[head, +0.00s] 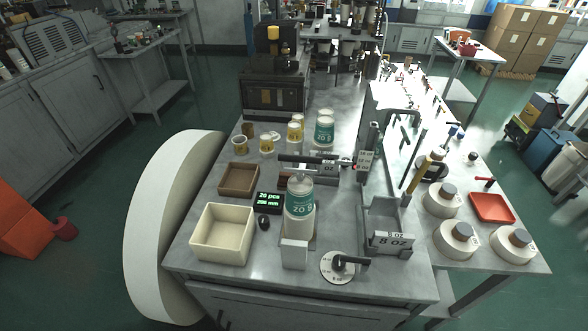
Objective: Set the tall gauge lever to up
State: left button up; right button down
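A dark bar (312,161) runs roughly level just behind the stack. It reaches toward a tall grey upright (372,138) with a small white label plate (364,161). Which part is the tall gauge lever, and whether it is up or down, I cannot tell. A round white dial with a black handle (341,263) lies at the bench front; the handle points right. Neither of my grippers shows in the head view.
A black display (269,203) reads 20 pcs, 208 mm. A cream bin (222,233) and a brown tray (239,178) stand left. A grey "8 OZ" holder (391,240) stands right. Several cups, white round weights (443,199) and a red tray (491,207) are farther around.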

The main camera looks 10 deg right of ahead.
aim_at(303, 159)
jog(key=k+l, duration=0.15)
jog(key=k, duration=0.25)
jog(key=k+l+u, duration=0.1)
jog(key=k, duration=0.3)
jog(key=l, duration=0.05)
